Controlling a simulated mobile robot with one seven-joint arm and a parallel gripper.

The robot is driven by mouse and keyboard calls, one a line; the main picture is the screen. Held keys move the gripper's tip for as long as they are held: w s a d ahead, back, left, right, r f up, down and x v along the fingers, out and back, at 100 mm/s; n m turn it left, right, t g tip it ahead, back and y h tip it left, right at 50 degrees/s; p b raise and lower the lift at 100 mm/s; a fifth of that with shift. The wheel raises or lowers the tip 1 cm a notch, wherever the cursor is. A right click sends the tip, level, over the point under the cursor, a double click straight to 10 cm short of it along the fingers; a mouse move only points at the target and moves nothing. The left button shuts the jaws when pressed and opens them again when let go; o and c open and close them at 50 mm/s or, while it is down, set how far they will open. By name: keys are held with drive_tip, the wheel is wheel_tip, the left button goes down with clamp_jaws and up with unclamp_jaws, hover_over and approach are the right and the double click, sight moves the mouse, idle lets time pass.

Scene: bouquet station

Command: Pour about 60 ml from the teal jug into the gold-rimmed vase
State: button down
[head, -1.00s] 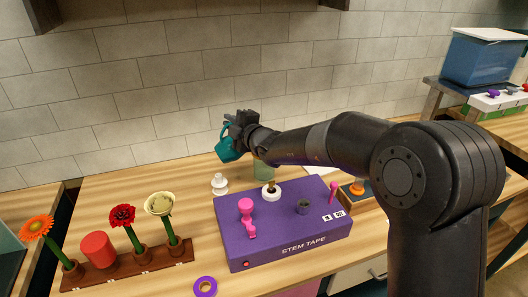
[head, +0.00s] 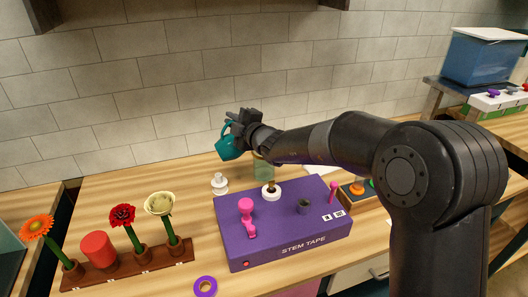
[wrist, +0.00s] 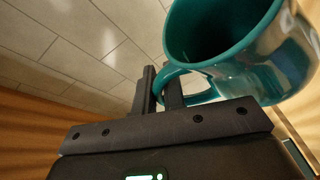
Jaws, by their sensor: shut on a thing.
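My gripper (head: 240,122) is shut on the handle of the teal jug (head: 228,148) and holds it above the table, near the back wall. The jug leans in the head view, and no stream shows at its lip. In the wrist view the jug (wrist: 285,60) is close up at the upper right, its dark mouth facing the camera; the liquid inside cannot be made out. My gripper's fingers (wrist: 160,90) are at its handle. A pale green, see-through vessel (head: 263,172), probably the vase, stands behind the purple box, right of and below the jug. My arm partly hides its top.
A purple stem tape box (head: 285,232) fills the middle of the table. A white stacked piece (head: 219,184) stands left of the vessel. A brown rack (head: 130,266) with flowers and a red cylinder (head: 99,251) is at left. A purple ring (head: 205,286) lies in front.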

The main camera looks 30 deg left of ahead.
sight(223, 138)
drive_tip(key=shift+r, duration=0.15)
drive_tip(key=s+a+f+n, duration=0.1)
drive_tip(key=s+a+f+n+h, duration=0.1)
drive_tip(key=n, duration=0.1)
drive_tip(key=shift+f, duration=0.35)
drive_tip(key=shift+s+f+n+h, duration=0.1)
drive_tip(key=shift+f+n+h, duration=0.2)
drive_tip(key=shift+f+n, duration=0.1)
drive_tip(key=shift+s+a+f+n+h, duration=0.3)
drive_tip(key=shift+s+a+f+n, duration=0.15)
drive_tip(key=shift+f+n, duration=0.2)
idle(0.3)
